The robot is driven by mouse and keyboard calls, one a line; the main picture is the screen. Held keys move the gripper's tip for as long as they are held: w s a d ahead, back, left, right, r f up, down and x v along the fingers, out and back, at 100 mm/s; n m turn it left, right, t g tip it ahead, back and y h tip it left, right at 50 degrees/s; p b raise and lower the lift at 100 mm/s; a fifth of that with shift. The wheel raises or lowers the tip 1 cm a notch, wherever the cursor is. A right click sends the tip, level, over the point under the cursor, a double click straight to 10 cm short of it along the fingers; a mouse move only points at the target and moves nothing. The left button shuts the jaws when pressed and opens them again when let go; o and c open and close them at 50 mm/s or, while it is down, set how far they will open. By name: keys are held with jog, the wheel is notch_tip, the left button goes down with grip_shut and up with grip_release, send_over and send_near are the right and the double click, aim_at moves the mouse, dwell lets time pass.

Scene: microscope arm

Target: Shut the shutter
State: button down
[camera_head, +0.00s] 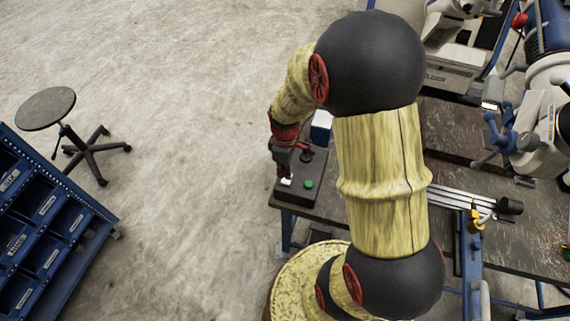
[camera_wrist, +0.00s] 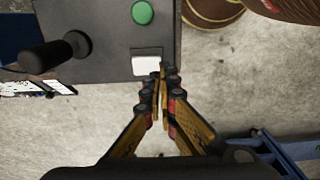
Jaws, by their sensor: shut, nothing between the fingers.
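A dark control box (camera_head: 312,188) stands at the left end of the workbench, with a green round button (camera_head: 309,184) and a white rocker-like switch (camera_head: 286,182) on its top. In the wrist view, the white switch (camera_wrist: 147,62) is near the box's edge, the green button (camera_wrist: 143,12) lies beyond it, and a black lever knob (camera_wrist: 50,53) stands to the left. My gripper (camera_head: 288,170) is over the box; in the wrist view its closed fingertips (camera_wrist: 160,72) are at the switch's lower right corner. I cannot tell whether they touch it. No part is marked as the shutter.
The workbench (camera_head: 326,209) carries a metal rail (camera_head: 452,200) and microscope-like equipment (camera_head: 545,130) to the right. A stool (camera_head: 46,108) and a blue shelf rack (camera_head: 45,230) stand on the floor at left. The floor between is clear.

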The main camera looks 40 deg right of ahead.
aim_at(285, 180)
jog(key=shift+f+b, duration=0.3)
jog(key=shift+f, duration=1.8)
jog(key=shift+s+a+f, duration=0.1)
jog(key=shift+a+f, duration=0.05)
jog(key=shift+f, duration=0.3)
jog(key=shift+w+d+r, duration=0.4)
jog(key=shift+w+d, duration=0.05)
jog(key=shift+d, duration=0.15)
jog(key=shift+a+r+p, duration=0.1)
jog(key=shift+r+p, duration=0.2)
jog(key=shift+p, duration=0.15)
notch_tip(285, 180, up, 13)
jog(key=s+a+p, duration=0.1)
jog(key=a+p, duration=0.1)
jog(key=p, duration=0.1)
jog(key=shift+s+p, duration=0.3)
jog(key=shift+s, duration=0.05)
